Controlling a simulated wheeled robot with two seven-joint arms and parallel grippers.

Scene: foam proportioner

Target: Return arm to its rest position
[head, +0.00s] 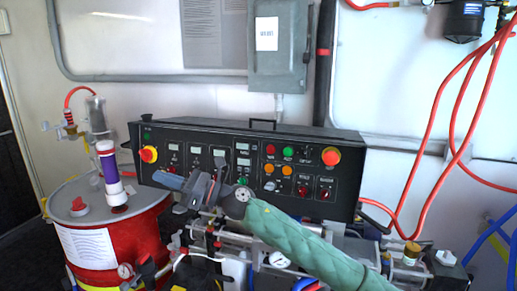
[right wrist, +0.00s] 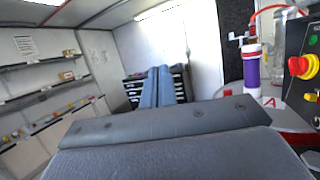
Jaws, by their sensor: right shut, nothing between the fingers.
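My right arm, in a green sleeve (head: 300,240), reaches in from the lower right in the head view. Its gripper (head: 165,180) points left, in front of the lower left part of the black control panel (head: 210,135). In the right wrist view the two blue-grey fingers (right wrist: 157,88) lie together, shut, with nothing held. They point into the room, and the panel's red knob (right wrist: 298,66) is off to the right. I cannot tell the exact gap between gripper and panel. My left gripper is not seen.
A red drum (head: 110,235) with a purple-and-white cylinder (head: 109,170) on top stands left of the gripper. Pipes and a gauge (head: 243,194) lie below the panel. Red hoses (head: 440,120) hang at right. Shelves (right wrist: 35,85) and a dark drawer cabinet (right wrist: 133,92) stand farther away.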

